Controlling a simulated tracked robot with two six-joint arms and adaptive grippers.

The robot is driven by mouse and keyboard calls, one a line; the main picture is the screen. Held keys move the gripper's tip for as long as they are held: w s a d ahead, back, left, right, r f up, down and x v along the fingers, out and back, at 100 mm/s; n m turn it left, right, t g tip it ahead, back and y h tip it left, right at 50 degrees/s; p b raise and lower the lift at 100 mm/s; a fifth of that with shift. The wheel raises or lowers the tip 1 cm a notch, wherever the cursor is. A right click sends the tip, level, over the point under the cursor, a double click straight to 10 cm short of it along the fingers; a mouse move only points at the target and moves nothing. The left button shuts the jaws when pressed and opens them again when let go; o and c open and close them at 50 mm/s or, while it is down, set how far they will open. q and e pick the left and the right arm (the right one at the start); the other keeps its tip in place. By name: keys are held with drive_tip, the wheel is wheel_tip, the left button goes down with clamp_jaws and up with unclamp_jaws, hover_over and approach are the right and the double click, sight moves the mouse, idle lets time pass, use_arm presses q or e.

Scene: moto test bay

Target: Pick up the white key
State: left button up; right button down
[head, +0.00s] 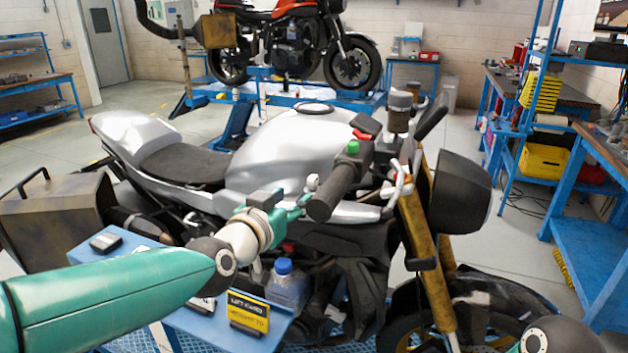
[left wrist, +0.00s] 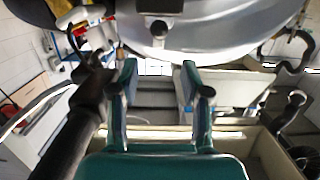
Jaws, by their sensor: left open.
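My left gripper (head: 302,202) reaches in from the left beside the black handlebar grip (head: 328,197) of the silver motorcycle (head: 283,150). In the left wrist view the two teal fingers of my left gripper (left wrist: 157,74) stand apart with nothing between them. A small pale knob-like piece (head: 313,181) shows just above the fingertips in the head view; I cannot tell whether it is the white key. No clear key shape shows in the left wrist view. My right gripper is not in view.
A brown case (head: 57,225) is at left. An orange motorcycle (head: 290,40) stands on a lift behind. Blue benches line the right.

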sight(310, 183)
use_arm(q)
drive_tip(key=p+x, duration=0.1)
drive_tip(key=x, duration=0.4)
drive_tip(key=shift+w+d, duration=0.2)
drive_tip(key=p+x, duration=0.1)
drive_tip(key=x, duration=0.3)
drive_tip(key=shift+r+p, duration=0.2)
drive_tip(key=shift+p, duration=0.15)
drive_tip(key=shift+w+d+f, duration=0.15)
drive_tip(key=shift+w+d, duration=0.1)
drive_tip(key=shift+w, duration=0.3)
clamp_jaws()
